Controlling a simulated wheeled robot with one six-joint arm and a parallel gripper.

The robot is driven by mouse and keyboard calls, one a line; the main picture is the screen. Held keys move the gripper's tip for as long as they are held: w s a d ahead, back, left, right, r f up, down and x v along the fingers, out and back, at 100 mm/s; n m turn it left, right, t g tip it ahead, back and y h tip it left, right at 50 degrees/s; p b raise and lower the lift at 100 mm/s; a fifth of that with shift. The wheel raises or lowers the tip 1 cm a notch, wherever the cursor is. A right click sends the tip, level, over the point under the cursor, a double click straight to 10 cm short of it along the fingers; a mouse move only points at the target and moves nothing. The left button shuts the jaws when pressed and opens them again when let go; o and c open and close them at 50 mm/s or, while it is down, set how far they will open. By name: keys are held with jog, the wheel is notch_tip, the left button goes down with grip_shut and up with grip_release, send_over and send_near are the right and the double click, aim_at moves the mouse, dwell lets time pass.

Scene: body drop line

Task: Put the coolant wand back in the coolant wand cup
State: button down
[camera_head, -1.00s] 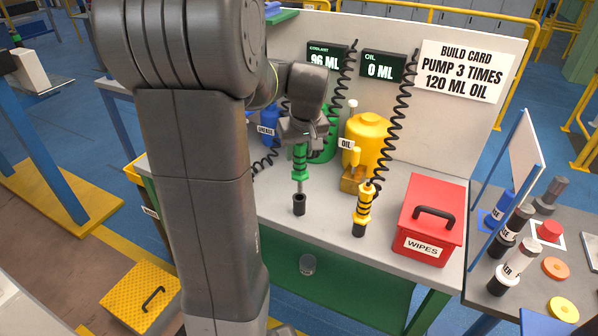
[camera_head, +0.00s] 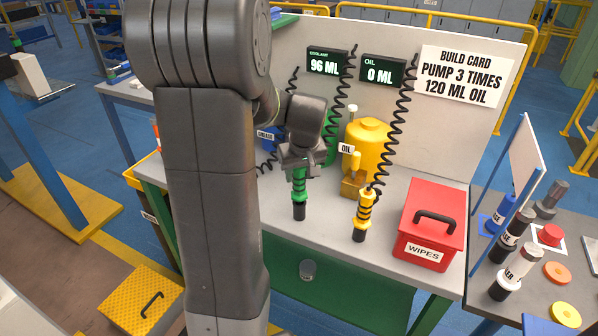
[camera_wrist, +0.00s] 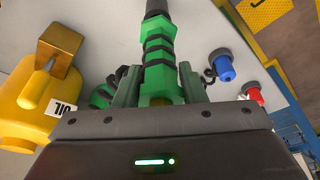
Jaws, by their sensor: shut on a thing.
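The green coolant wand (camera_head: 299,180) with black bands is upright over the bench, its lower end at the small black cup (camera_head: 299,211). The wand's tip is no longer visible above the cup's rim, so it appears to be inside. My gripper (camera_head: 299,160) is shut on the upper part of the wand. In the wrist view the wand (camera_wrist: 159,50) stands between my two fingers (camera_wrist: 160,88), with a dark part at its far end. The green coolant container (camera_head: 331,150) is mostly hidden behind my wrist.
The yellow oil wand (camera_head: 364,205) stands in its own black cup to the right, with the yellow oil jug (camera_head: 369,142) behind. A red wipes box (camera_head: 430,225) sits at the bench's right. Black coiled hoses (camera_head: 393,130) hang nearby. A blue grease container (camera_head: 265,137) is partly hidden.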

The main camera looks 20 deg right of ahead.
jog(key=c, duration=0.9)
grip_release()
jog(key=shift+f, duration=0.1)
jog(key=v, duration=1.3)
jog(key=shift+w, duration=0.15)
